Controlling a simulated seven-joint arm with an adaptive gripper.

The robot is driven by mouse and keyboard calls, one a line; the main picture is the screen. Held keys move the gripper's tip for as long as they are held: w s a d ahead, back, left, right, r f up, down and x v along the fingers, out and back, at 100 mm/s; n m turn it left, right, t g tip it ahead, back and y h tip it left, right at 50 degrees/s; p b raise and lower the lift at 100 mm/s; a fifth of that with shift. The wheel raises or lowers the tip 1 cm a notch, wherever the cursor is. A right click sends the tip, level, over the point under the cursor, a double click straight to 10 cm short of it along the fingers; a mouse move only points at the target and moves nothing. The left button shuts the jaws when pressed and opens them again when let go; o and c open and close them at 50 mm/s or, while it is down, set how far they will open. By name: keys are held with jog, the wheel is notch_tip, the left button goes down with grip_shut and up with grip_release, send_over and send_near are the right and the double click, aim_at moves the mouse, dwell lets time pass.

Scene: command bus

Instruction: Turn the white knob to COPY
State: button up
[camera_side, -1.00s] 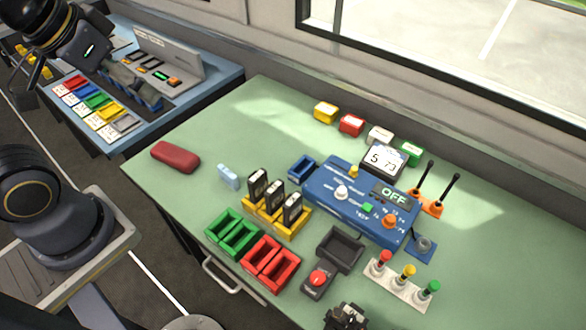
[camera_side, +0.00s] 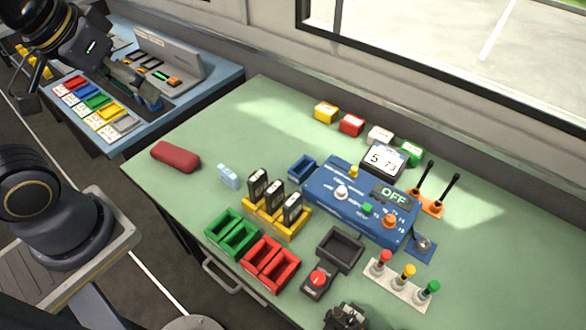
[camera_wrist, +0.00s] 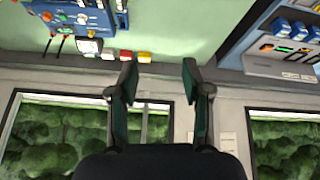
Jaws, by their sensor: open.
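The white knob (camera_side: 342,192) sits on the left part of a blue box (camera_side: 330,206) on the green table in the side view. White labels around the knob are too small to read. The box also has a yellow knob (camera_side: 352,171), a green button, an orange knob (camera_side: 389,221) and a display reading OFF (camera_side: 394,196). My gripper is open and empty, with its two fingers apart in the wrist view (camera_wrist: 158,82). It is far from the knob, at the upper left over the blue side bench in the side view. The blue box shows at the wrist view's upper left (camera_wrist: 70,12).
Left of the box stand black modules in a yellow rack (camera_side: 272,221), green bins (camera_side: 232,235) and red bins (camera_side: 270,263). A dark tray (camera_side: 339,250), red button (camera_side: 318,278) and coloured plungers (camera_side: 403,283) lie in front. Two black levers (camera_side: 440,190) stand right.

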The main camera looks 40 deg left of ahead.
jog(key=w+d+r+n+h, duration=0.1)
jog(key=w+d+r+n, duration=0.1)
jog(key=w+r+n, duration=0.65)
jog(key=w+d+n+g, duration=0.1)
jog(key=w+d+n, duration=0.35)
jog(key=w, duration=0.25)
jog(key=n+g+y, duration=0.1)
jog(key=g, duration=0.4)
send_over(342, 189)
notch_tip(342, 189, down, 21)
notch_tip(342, 189, down, 16)
jog(key=shift+f, duration=0.15)
grip_shut()
